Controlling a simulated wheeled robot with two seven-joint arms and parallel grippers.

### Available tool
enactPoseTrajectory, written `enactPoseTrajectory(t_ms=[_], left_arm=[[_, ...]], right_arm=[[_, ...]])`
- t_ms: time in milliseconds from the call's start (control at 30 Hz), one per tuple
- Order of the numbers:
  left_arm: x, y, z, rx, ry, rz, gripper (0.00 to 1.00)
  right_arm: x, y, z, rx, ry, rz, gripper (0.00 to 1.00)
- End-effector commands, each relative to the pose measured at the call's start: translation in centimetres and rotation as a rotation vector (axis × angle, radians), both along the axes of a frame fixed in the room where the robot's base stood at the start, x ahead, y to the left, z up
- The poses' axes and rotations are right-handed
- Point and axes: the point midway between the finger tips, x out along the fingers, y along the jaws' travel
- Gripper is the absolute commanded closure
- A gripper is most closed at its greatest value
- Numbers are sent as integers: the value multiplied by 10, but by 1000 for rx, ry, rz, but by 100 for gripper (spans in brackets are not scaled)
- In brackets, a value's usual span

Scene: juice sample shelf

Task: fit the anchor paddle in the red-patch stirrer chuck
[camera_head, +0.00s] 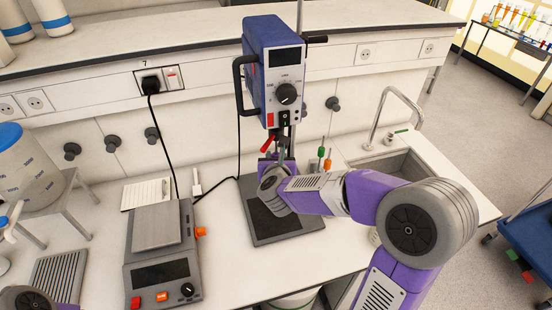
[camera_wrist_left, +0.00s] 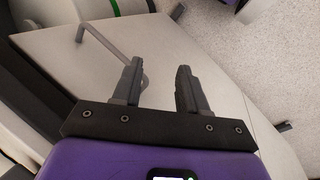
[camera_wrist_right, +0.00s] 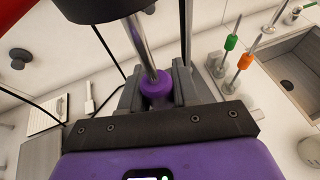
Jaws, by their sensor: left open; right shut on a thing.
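The blue overhead stirrer (camera_head: 275,65) stands upright on its dark base plate (camera_head: 262,222). A red patch (camera_head: 270,119) shows low on its front. My right gripper (camera_head: 277,158) is just below the stirrer head. In the right wrist view it is shut on the purple collar (camera_wrist_right: 157,88) of a metal shaft (camera_wrist_right: 137,36). The shaft runs up to a dark cylindrical part (camera_wrist_right: 98,8), likely the chuck; I cannot tell whether it sits inside. The paddle's lower end is hidden. My left gripper (camera_wrist_left: 158,68) is open and empty in the left wrist view.
Green-collared (camera_wrist_right: 231,42) and orange-collared (camera_wrist_right: 245,61) shafts stand to the right, near the sink (camera_head: 392,172). A hotplate (camera_head: 157,228) is left of the stirrer base. A black cable runs between them.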

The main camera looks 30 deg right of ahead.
Motion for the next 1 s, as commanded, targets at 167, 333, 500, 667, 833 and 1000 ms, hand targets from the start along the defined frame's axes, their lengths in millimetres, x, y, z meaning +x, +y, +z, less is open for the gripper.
enactPoseTrajectory(t_ms=[167,333,500,667,833,1000], left_arm=[[0,0,-4,0,0,0,57],[0,0,-4,0,0,0,57],[0,0,-5,0,0,0,57],[0,0,-9,0,0,0,57],[0,0,-10,0,0,0,57],[0,0,-8,0,0,0,57]], right_arm=[[0,0,0,0,-1,0,100],[0,0,0,0,-1,0,100],[0,0,0,0,-1,0,100],[0,0,-1,-1,-2,1,100],[0,0,0,1,-2,1,100],[0,0,3,0,-1,0,100]])
